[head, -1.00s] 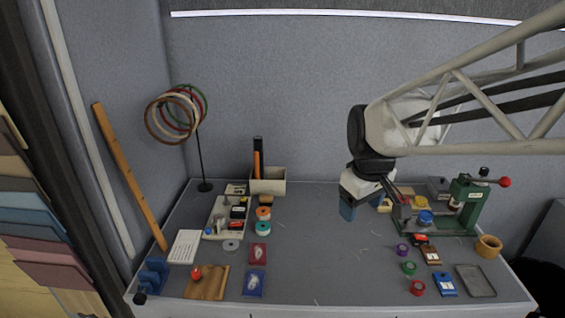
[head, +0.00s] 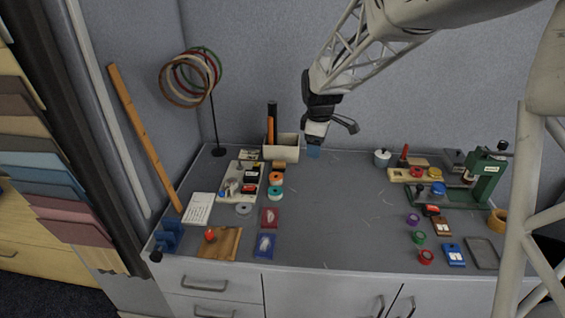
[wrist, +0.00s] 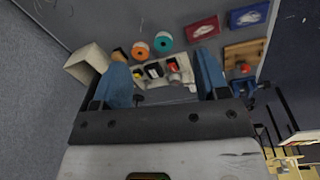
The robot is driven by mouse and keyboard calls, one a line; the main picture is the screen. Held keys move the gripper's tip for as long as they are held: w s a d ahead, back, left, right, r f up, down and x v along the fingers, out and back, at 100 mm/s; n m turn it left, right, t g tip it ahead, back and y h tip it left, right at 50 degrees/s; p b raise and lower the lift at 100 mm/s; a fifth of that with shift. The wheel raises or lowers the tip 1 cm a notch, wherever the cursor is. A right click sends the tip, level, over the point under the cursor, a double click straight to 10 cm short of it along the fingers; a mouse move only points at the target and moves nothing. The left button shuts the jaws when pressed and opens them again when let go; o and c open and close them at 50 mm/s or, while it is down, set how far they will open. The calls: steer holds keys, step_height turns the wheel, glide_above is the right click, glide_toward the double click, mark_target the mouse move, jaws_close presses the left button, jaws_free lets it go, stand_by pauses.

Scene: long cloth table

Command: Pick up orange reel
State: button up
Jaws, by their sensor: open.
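The orange reel (head: 276,179) stands on the table just behind a teal reel (head: 275,194), beside the light parts tray.
A cream box (head: 286,149) with tall dark and orange items stands behind the reels. The parts tray (head: 232,201) lies left of them. A ring stand (head: 215,110) is at back left. A green press (head: 487,180) stands at right. The table middle is clear.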

steer(key=w+a+f+n, duration=0.4)
steer(key=w+a+f, duration=0.3)
steer(key=w, duration=0.1)
steer(key=n, duration=0.4)
glide_above(275, 177)
step_height(275, 177, down, 10)
steer(key=shift+s+d+g, duration=0.15)
steer(key=shift+s+g, duration=0.15)
steer(key=shift+g, duration=0.1)
steer(key=shift+f, duration=1.25)
steer(key=shift+s+f, duration=0.15)
steer(key=shift+f, duration=2.45)
steer(key=c, duration=0.7)
